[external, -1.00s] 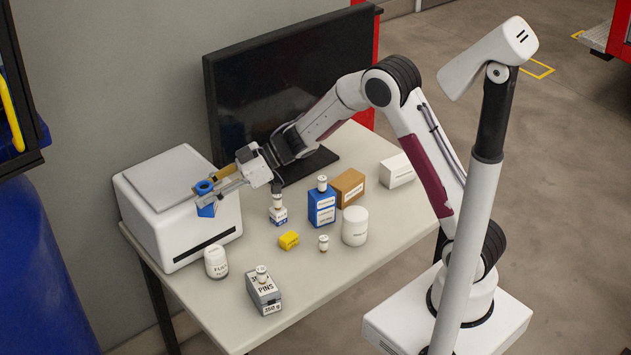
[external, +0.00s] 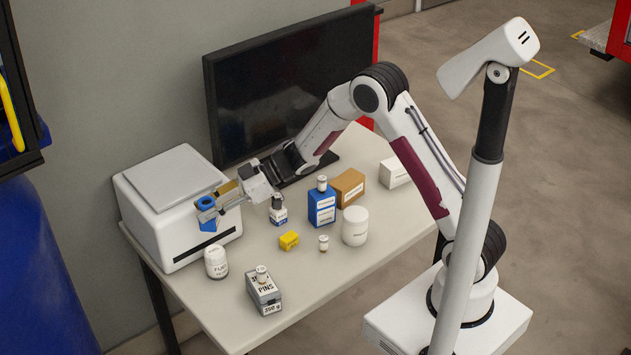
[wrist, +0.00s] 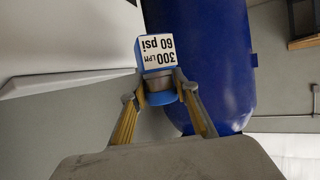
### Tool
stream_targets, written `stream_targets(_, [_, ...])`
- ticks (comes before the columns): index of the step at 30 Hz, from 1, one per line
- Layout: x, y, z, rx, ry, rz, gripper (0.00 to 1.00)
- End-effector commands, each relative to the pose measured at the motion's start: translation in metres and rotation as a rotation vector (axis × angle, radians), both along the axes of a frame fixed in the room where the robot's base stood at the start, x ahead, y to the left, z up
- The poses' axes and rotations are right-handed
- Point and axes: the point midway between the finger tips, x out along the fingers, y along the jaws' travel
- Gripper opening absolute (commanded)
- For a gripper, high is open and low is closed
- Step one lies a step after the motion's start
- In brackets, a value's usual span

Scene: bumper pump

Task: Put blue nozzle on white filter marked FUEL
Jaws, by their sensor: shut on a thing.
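My gripper (external: 217,205) is shut on the blue nozzle (external: 207,223) and holds it in the air in front of the white printer-like box. In the wrist view the nozzle (wrist: 156,60) sits between the two fingertips, with a white label reading "300 LPM 60 psi". The white filter marked FUEL (external: 216,263) stands upright on the table, below and slightly to the right of the held nozzle in the external view. The nozzle and the filter are apart. The filter does not show in the wrist view.
The white printer-like box (external: 170,190) stands close behind the nozzle. A grey PINS box (external: 264,295), yellow block (external: 289,240), small vial (external: 323,243), blue-white bottle (external: 278,212), blue box (external: 321,207) and white jar (external: 355,226) stand to the right. The table's front edge lies near the filter.

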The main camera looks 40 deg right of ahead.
Motion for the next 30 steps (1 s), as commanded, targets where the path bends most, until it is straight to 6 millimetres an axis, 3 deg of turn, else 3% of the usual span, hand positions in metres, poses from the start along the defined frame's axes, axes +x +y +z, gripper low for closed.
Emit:
stream_targets(9, [0.000,0.000,-0.037,0.000,0.001,0.000,0.01])
stream_targets(23, [0.000,0.000,-0.042,0.001,0.000,0.000,0.01])
stream_targets(30, [0.000,0.000,-0.060,0.001,0.002,0.000,0.01])
